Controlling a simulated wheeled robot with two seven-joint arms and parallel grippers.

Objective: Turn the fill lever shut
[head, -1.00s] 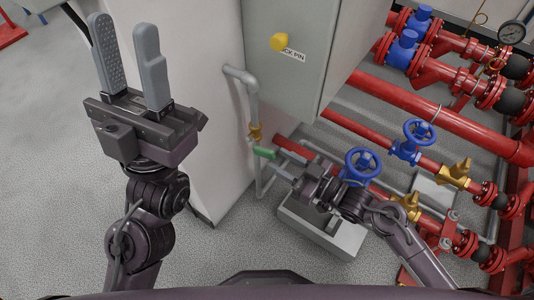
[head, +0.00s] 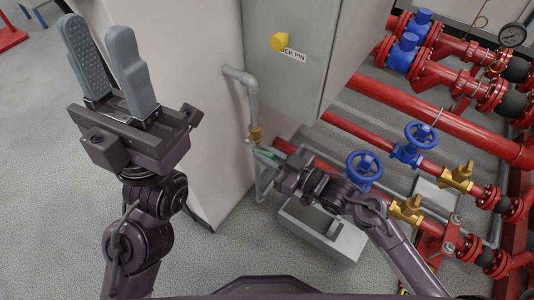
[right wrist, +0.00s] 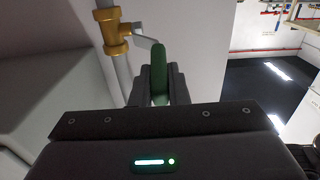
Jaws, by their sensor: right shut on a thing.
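The fill lever has a green grip (right wrist: 159,72) on a thin metal arm that comes off a brass valve (right wrist: 115,35) on a grey vertical pipe. In the head view the brass valve (head: 255,134) sits on the pipe beside the cabinet, and the green grip (head: 267,153) shows just below it. My right gripper (head: 272,160) is at the lever; in the right wrist view its fingers (right wrist: 159,92) are shut on the green grip. My left gripper (head: 108,72) is raised at the upper left, fingers apart and empty.
A grey cabinet (head: 290,80) with a yellow knob (head: 279,41) stands above the pipe. Blue handwheels (head: 363,171) and red pipes (head: 430,112) fill the right side. A grey open box (head: 335,240) sits on the floor below my right arm.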

